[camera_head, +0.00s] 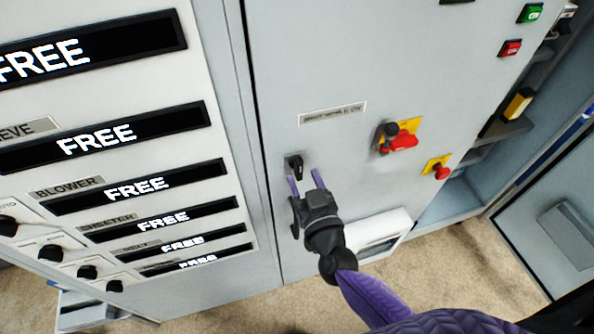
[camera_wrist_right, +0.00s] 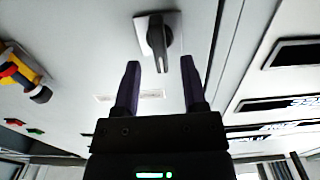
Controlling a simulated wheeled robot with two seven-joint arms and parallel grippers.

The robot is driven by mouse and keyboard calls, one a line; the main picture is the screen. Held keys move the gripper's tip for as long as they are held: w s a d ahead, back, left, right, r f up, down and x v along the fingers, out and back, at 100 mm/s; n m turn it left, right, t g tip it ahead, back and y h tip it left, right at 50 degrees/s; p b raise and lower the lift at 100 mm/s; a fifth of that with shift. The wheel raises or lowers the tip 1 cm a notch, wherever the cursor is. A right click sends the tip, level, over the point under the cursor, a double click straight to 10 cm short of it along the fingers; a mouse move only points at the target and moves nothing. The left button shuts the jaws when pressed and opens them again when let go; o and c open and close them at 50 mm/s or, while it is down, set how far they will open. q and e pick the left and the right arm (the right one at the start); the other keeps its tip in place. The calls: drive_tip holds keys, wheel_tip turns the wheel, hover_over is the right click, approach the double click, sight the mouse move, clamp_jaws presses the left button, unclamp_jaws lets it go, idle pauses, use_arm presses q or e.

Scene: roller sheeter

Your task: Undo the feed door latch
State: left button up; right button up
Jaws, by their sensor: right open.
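A small black latch handle (camera_head: 295,166) sits on a pale plate near the left edge of the grey cabinet door (camera_head: 350,60). In the right wrist view the latch (camera_wrist_right: 157,40) shows as a dark lever pointing along the view, ahead of the fingers. My right gripper (camera_head: 306,182) is open, its two purple fingers pointing at the latch. In the wrist view the lever lies between the lines of the two fingertips (camera_wrist_right: 160,68), and nothing is held. Whether the fingers overlap the lever in depth is hard to tell. My left gripper is not in view.
A red rotary switch on a yellow plate (camera_head: 400,140) and a red emergency button (camera_head: 440,170) are right of the latch. A white box (camera_head: 385,232) protrudes below. A panel of "FREE" displays (camera_head: 140,188) stands left of the door seam.

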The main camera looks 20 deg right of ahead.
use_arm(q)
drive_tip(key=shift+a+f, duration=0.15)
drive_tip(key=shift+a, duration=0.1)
use_arm(e)
drive_tip(key=shift+w, duration=1.05)
drive_tip(key=shift+a, duration=0.1)
clamp_jaws()
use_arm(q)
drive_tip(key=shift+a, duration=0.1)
